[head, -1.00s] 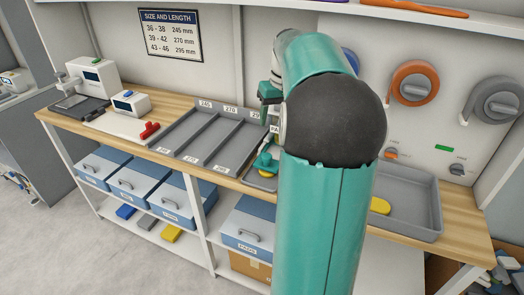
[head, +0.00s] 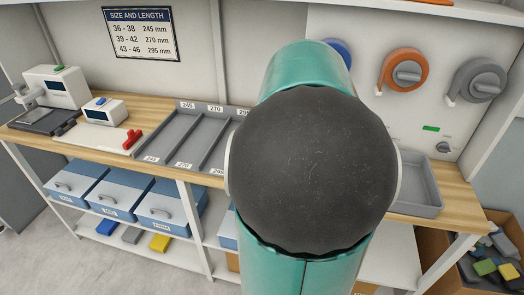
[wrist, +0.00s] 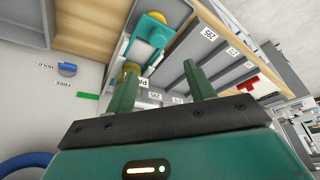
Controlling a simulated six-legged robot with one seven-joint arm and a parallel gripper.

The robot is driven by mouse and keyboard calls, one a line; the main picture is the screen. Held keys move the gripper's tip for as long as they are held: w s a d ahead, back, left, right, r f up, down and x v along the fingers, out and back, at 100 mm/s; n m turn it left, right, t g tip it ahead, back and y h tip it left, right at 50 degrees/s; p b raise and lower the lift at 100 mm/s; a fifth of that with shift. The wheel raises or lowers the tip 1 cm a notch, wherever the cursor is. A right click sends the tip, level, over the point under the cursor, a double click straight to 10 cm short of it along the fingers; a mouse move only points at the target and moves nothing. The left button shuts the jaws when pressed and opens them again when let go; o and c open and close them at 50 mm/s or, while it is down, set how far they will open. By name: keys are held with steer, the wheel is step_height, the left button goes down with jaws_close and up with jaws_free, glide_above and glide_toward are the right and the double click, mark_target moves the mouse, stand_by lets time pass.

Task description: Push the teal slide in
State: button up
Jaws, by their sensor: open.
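The teal slide (wrist: 152,32) shows in the wrist view, at the top centre, beyond my fingertips. In the head view my arm hides both the slide and my gripper.
A blue lever (wrist: 67,69) sits on the wall by HOLD and FREE labels, with a green light (wrist: 88,96) nearby. The grey sorting tray (head: 166,150) and red clamp (head: 131,139) are left of my arm. A grey bin (head: 429,208) is right.

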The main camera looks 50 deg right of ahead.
steer(key=x, duration=1.3)
steer(key=shift+s+d+f, duration=0.15)
steer(key=shift+f, duration=0.1)
